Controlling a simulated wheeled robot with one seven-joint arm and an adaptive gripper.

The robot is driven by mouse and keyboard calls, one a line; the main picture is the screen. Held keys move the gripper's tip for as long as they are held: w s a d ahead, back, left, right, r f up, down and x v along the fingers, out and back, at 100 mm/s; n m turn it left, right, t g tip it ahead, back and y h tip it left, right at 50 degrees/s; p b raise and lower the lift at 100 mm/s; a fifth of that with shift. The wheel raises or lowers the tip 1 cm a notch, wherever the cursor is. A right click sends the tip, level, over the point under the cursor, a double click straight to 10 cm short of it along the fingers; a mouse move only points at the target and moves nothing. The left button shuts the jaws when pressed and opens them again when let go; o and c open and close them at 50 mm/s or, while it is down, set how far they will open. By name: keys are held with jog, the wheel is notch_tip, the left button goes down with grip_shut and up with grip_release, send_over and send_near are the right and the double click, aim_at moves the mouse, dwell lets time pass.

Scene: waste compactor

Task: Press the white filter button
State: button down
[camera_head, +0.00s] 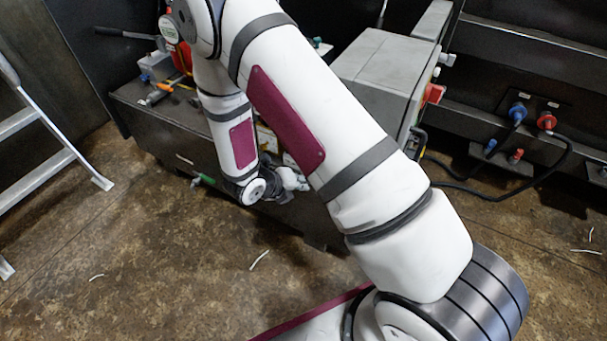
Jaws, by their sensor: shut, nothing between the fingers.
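I cannot make out a white filter button in this view. A grey control box (383,75) stands at the right end of the dark workbench, partly covered by my arm. A red switch (433,94) and small pale knobs (446,59) stick out from its right side; the button is not clearly among them. My gripper (279,194) is small and dark, low in front of the bench's front face, left of and below the box. It is shut and empty. My forearm hides much of the area between it and the box.
The dark workbench (190,135) carries tools and a red bottle (178,45) at the left. A ladder (40,175) leans at far left. Blue and red plugs (517,111) with cables hang on the dark machine frame at right. The brown floor is mostly clear, with scattered pale scraps.

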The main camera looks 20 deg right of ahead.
jog(key=shift+s+a, duration=0.2)
jog(key=shift+a, duration=0.05)
jog(key=shift+a, duration=0.1)
jog(key=shift+s+a, duration=0.75)
jog(key=shift+a, duration=0.25)
jog(key=shift+s+a, duration=0.75)
jog(key=shift+a, duration=0.2)
